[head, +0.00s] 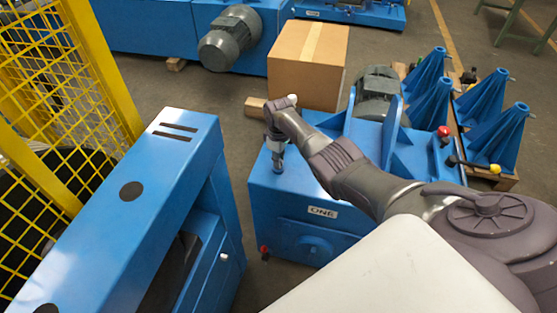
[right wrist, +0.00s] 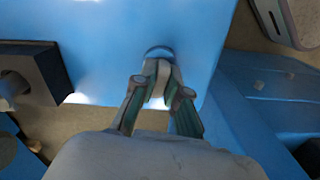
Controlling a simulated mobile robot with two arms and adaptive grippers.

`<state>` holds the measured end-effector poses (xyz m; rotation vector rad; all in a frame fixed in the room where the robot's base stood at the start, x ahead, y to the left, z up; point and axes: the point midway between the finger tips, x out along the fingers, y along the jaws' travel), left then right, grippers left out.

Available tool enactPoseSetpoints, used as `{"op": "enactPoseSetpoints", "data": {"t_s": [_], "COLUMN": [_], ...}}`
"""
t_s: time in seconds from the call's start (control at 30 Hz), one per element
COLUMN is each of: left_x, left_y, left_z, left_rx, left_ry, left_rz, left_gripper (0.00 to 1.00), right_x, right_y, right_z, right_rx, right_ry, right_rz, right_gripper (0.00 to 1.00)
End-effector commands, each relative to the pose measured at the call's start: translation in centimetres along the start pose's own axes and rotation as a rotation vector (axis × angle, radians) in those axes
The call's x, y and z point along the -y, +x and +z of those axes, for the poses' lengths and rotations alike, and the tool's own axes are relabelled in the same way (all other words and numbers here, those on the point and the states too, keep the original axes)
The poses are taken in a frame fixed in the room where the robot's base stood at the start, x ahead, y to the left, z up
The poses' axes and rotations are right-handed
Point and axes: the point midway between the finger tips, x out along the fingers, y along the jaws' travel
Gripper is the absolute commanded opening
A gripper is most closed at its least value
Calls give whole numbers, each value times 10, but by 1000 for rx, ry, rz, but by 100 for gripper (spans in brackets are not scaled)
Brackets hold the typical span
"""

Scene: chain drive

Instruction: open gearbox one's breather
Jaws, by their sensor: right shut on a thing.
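Gearbox one (head: 270,205) is a blue box with a white "ONE" label on its front face, in the middle of the head view. Its breather (head: 278,170) is a small grey fitting on the top near the left edge. My right gripper (head: 277,158) points down onto it and is shut on it. In the right wrist view, the fingertips (right wrist: 160,88) close together at the breather (right wrist: 158,51), where only a dark curved rim shows above the blue top. The fingers hide most of the breather. My left gripper is not in view.
A blue machine cover (head: 150,200) stands close on the left, beside a yellow mesh guard (head: 60,90). A cardboard box (head: 308,65) stands behind the gearbox. Blue cone-shaped stands (head: 495,120) and levers with red and yellow knobs (head: 494,168) are on the right.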

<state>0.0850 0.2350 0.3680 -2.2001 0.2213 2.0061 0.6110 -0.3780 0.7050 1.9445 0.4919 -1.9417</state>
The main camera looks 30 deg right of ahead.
Motion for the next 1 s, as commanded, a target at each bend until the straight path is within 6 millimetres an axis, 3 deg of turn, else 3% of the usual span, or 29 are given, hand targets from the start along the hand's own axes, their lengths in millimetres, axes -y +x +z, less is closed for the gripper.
{"op": "enactPoseSetpoints", "data": {"t_s": [0.63, 0.67, 0.8, 1.0], "left_x": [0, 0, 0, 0], "left_y": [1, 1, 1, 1], "left_z": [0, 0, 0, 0], "left_rx": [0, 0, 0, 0], "left_ry": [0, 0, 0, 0], "left_rz": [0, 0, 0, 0], "left_gripper": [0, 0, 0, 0], "right_x": [2, 2, 1, 1], "right_y": [2, 3, 2, 1], "right_z": [2, 2, 1, 1], "right_rx": [5, 5, 4, 2], "right_ry": [-54, -54, -54, -53], "right_rz": [-5, -5, -4, -2], "right_gripper": [0, 14, 37, 38]}}
